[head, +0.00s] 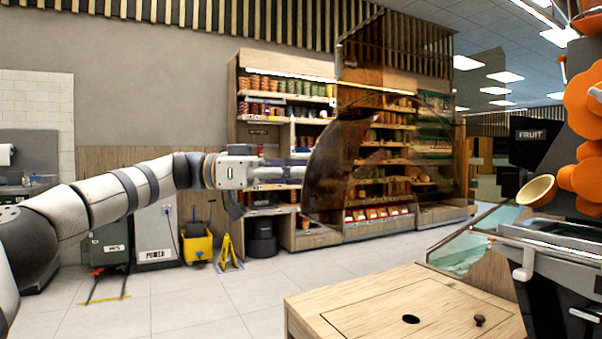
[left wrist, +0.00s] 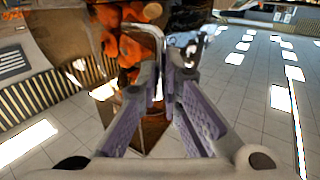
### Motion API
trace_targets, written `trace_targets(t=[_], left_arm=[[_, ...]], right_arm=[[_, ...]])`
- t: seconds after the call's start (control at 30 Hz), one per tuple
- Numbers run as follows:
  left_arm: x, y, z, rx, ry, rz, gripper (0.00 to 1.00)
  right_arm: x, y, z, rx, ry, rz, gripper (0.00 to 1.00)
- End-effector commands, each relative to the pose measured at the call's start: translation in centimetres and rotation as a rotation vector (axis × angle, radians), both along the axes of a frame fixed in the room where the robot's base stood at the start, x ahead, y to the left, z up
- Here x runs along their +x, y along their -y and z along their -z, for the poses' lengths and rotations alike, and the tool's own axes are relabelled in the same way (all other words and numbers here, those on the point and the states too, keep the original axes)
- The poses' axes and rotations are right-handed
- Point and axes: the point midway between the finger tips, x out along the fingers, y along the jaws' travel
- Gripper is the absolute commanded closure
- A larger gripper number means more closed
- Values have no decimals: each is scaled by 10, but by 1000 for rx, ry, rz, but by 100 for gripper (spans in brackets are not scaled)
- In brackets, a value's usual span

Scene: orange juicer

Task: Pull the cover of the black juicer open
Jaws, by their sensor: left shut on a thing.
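The black juicer (head: 548,270) stands at the right edge of the head view, with oranges and a metal ledge on its front. A see-through brown cover (head: 375,75) stands out to the left of the juicer, with the shelves showing through it. My left gripper (head: 298,173) is at the cover's left edge. In the left wrist view my left gripper (left wrist: 162,82) is shut on a bent metal handle (left wrist: 148,30) in front of the cover. The cover's joint with the juicer cannot be made out. My right gripper is not in view.
A wooden cabinet top (head: 400,300) with a round hole and a dark knob is at the front. A yellow mop bucket (head: 197,243) and a yellow floor sign (head: 228,253) stand at the left. Shelves (head: 285,125) line the back wall. The tiled floor between is clear.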

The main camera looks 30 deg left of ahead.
Motion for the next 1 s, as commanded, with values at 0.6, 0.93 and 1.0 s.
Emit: trace_targets(t=[0.6, 0.93, 1.0], left_arm=[[-4, -10, 0, -1, 0, -2, 73], [-39, -88, 0, 0, 0, -2, 73], [-42, -97, 0, -1, -2, 0, 73]], right_arm=[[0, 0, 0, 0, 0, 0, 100], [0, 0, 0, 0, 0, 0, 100], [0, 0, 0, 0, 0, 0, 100]])
